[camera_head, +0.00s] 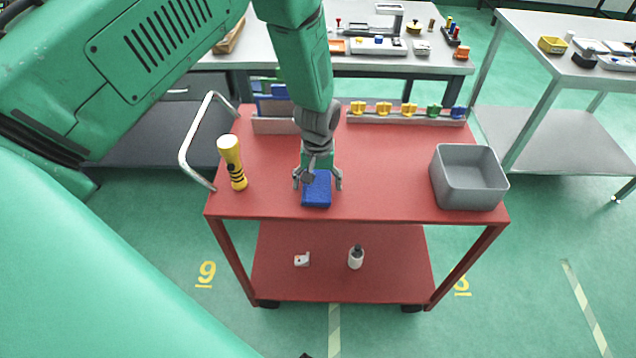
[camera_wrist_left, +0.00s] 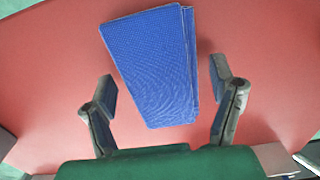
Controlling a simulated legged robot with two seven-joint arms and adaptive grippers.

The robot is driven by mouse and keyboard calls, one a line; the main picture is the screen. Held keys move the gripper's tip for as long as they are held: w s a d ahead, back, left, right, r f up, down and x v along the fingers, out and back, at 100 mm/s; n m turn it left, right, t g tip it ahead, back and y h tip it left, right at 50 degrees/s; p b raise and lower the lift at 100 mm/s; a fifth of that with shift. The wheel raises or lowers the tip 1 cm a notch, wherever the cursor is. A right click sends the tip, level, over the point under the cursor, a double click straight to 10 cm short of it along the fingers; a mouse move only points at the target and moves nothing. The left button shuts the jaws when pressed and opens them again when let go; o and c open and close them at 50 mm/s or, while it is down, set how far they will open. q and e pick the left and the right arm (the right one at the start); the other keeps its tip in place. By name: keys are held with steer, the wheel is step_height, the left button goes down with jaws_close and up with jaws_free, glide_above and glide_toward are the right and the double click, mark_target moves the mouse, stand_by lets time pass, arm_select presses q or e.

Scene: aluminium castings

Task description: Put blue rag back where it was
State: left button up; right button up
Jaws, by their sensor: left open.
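The blue rag (camera_head: 316,192) is a folded cloth near the front middle of the red cart top (camera_head: 390,170). My left gripper (camera_head: 318,184) comes down over it from behind, fingers pointing down. In the left wrist view the rag (camera_wrist_left: 152,65) shows between and beyond the two fingers of the left gripper (camera_wrist_left: 165,95). The fingers are spread apart, with a gap to the rag on each side. My right gripper is not in view.
A grey bin (camera_head: 468,178) sits at the cart's right. A rail with several coloured pieces (camera_head: 405,115) lines the back edge. The red surface between rag and bin is clear.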

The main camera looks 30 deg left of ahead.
mark_target(318, 184)
arm_select(q)
step_height(318, 184, up, 12)
steer(key=f, duration=0.1)
steer(key=s+f+m, duration=0.1)
steer(key=s+f, duration=0.2)
steer(key=s, duration=0.1)
steer(key=s+f+m, duration=0.1)
steer(key=s+f, duration=0.3)
steer(key=s+d+f+m, duration=0.1)
steer(key=s+f, duration=0.3)
steer(key=shift+s, duration=0.2)
steer(key=s+d+f+m, duration=0.1)
steer(key=s+m, duration=0.1)
steer(key=s, duration=0.6)
steer(key=s+d+f+m, duration=0.1)
steer(key=s+f+m, duration=0.1)
steer(key=s, duration=0.6)
steer(key=shift+s+f+t, duration=0.15)
steer(key=shift+s+t, duration=0.25)
steer(key=shift+b, duration=0.3)
